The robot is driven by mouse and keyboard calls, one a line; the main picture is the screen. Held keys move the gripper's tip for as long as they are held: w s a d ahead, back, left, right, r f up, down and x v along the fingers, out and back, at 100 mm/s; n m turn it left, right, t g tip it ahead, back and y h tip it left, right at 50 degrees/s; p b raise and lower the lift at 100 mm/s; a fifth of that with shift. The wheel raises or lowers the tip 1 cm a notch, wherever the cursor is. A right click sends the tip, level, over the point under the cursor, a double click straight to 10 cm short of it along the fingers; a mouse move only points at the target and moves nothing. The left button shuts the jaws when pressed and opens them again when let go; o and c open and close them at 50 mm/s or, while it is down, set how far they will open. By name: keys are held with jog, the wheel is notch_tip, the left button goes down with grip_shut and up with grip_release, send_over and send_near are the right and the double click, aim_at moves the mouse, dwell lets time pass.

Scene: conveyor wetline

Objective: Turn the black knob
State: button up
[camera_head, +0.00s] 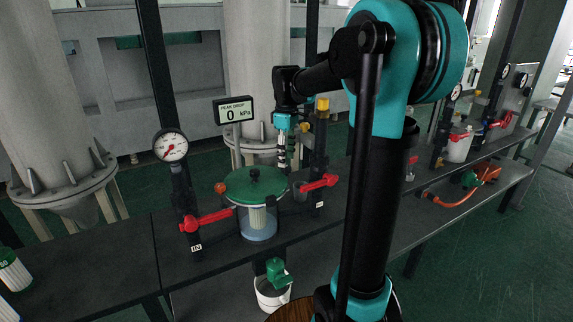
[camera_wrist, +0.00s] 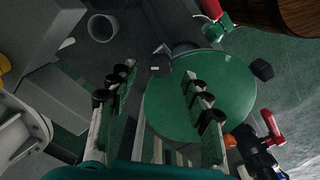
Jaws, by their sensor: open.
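A green round lid (camera_head: 262,191) tops a clear filter housing (camera_head: 258,222) with a pale cartridge inside. My gripper (camera_head: 282,161) hangs above the lid's back right side. In the wrist view my gripper (camera_wrist: 158,77) is open and empty, its right finger overlapping the lid.
Red-handled valves (camera_head: 207,221) and (camera_head: 318,183) flank the housing. A pressure gauge (camera_head: 171,146) stands left, and a display (camera_head: 234,111) reading 0 kPa stands behind. A white bucket (camera_head: 272,293) is below. More valves and an orange hose (camera_head: 450,202) lie right.

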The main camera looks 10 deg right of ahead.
aim_at(286, 171)
jog(key=shift+f, duration=1.65)
grip_shut()
